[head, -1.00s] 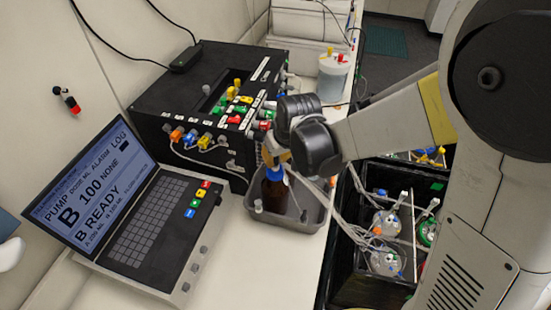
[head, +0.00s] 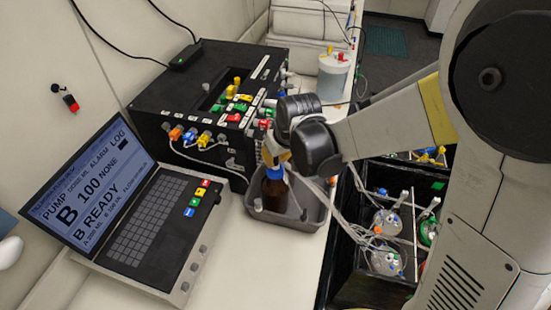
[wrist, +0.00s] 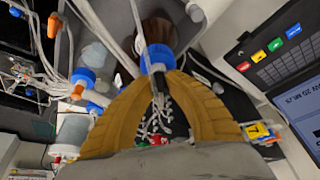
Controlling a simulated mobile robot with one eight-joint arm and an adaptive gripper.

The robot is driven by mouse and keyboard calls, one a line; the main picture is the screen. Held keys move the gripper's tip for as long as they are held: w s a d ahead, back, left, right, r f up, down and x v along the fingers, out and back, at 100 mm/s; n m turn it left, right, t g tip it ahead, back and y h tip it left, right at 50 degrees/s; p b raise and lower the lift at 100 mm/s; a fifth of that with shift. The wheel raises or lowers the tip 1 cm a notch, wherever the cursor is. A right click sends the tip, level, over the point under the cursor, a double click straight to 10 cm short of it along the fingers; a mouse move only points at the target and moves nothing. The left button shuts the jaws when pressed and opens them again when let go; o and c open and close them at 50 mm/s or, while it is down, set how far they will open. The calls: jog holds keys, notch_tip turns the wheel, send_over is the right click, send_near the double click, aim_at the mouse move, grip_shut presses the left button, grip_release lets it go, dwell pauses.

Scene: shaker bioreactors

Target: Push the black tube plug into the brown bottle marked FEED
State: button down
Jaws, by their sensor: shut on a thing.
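The brown bottle (head: 274,194) stands in a grey tray (head: 312,222), with a blue cap (head: 276,172) at its top. I cannot read its marking. The bottle also shows in the wrist view (wrist: 158,28), with the blue cap (wrist: 157,60) just beyond my fingertips. My gripper (wrist: 158,78) has yellow-orange fingers closed together on a small dark piece that looks like the black tube plug (wrist: 158,82). The plug is mostly hidden by the fingers. In the head view, my gripper (head: 270,153) is directly above the cap; I cannot tell whether the plug touches it.
A laptop-like controller (head: 150,220) stands left of the tray. A black pump box (head: 215,100) with coloured connectors is behind. Pale tubes (head: 325,205) run over the tray's right side toward the black rack of vessels (head: 385,225).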

jog(key=shift+f, duration=0.15)
jog(key=c, duration=1.4)
grip_release()
jog(key=v, duration=1.2)
